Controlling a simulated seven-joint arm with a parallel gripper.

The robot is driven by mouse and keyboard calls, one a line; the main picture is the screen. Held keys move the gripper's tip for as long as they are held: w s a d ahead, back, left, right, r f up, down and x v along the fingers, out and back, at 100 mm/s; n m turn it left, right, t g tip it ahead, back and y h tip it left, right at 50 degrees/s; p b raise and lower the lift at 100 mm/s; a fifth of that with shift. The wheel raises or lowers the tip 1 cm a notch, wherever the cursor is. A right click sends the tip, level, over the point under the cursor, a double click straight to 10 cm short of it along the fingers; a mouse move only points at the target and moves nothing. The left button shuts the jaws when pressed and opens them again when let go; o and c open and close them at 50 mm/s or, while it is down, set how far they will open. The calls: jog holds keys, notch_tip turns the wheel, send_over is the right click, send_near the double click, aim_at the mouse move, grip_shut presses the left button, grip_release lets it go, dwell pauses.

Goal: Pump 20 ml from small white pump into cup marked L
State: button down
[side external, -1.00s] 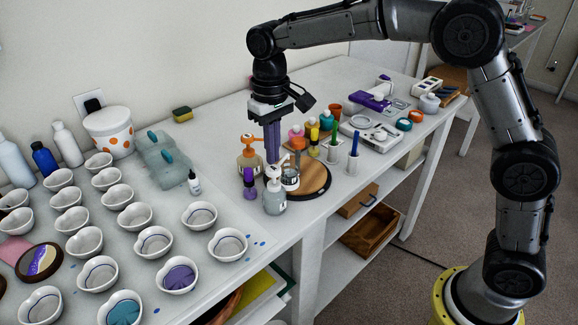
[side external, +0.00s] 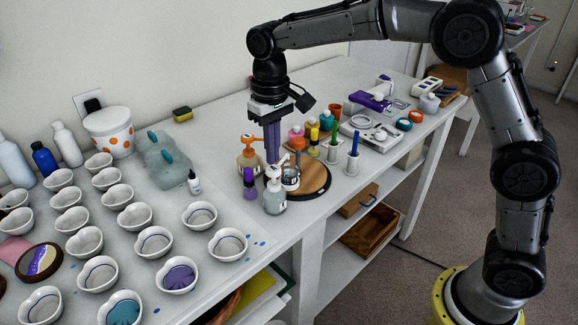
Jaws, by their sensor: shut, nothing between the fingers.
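The small white pump bottle (side external: 274,197) stands at the front of a pump group near the table's front edge. Its white head is just below my gripper (side external: 272,160), whose long purple fingers point down and are shut with nothing between them. I cannot tell whether the fingertips touch the pump head. A small cup (side external: 291,180) sits on the round wooden board (side external: 316,181), close behind and right of the white pump. Its marking is too small to read, so I cannot tell whether it is the cup marked L.
Several white bowls (side external: 229,245) fill the left side. A scale (side external: 370,132) and marker holders (side external: 352,164) stand right. Blue spots mark the front edge.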

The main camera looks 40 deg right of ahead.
aim_at(274, 168)
jog(key=shift+f, duration=0.6)
jog(key=shift+f, duration=1)
jog(key=shift+r, duration=1.1)
jog(key=shift+f, duration=1.05)
jog(key=shift+r, duration=1.05)
